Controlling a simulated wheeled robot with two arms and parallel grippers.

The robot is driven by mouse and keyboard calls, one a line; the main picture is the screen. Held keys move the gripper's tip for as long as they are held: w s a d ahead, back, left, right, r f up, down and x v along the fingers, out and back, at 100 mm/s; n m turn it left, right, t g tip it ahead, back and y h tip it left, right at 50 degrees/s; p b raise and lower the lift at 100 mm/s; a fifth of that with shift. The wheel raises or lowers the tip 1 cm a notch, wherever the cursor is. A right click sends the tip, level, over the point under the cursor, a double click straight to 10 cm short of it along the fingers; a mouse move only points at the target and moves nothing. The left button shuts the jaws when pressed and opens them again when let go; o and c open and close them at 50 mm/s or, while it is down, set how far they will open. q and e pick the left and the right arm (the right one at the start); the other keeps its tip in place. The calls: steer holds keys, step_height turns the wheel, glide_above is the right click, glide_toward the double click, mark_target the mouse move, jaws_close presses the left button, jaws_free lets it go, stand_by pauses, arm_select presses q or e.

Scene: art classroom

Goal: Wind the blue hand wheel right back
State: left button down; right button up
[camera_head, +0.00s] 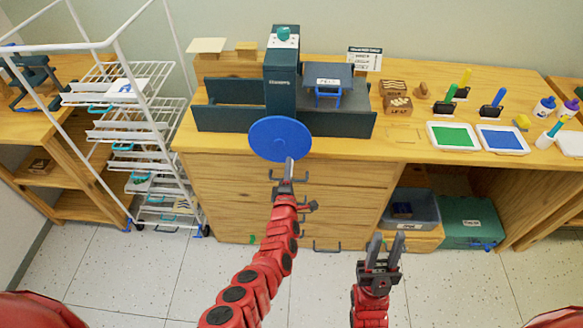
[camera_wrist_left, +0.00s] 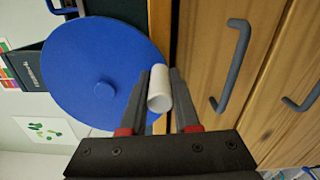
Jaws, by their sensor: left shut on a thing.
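The blue hand wheel (camera_head: 272,137) is on the front of a dark green machine (camera_head: 281,70) on the wooden counter. In the left wrist view the wheel (camera_wrist_left: 100,65) fills the upper left, with a round hub in its middle. A white cylindrical handle (camera_wrist_left: 158,92) is near the wheel's rim. My left gripper (camera_head: 290,164) is at the lower right rim, its fingers shut on the handle.
A drawer front with grey handles (camera_head: 327,246) lies just below the wheel. A small blue-legged stand (camera_head: 328,84) is on the machine. Green (camera_head: 454,136) and blue (camera_head: 502,138) trays lie to the right. A white wire rack (camera_head: 128,133) stands at the left.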

arm_select(q)
steer(key=shift+a, duration=0.1)
stand_by(0.3)
steer(key=c, duration=0.7)
jaws_free()
steer(key=shift+o, duration=0.2)
steer(key=shift+s, duration=0.1)
steer(key=s+p, duration=1)
steer(key=s, duration=0.7)
steer(key=shift+a, duration=0.3)
steer(key=shift+s, duration=0.1)
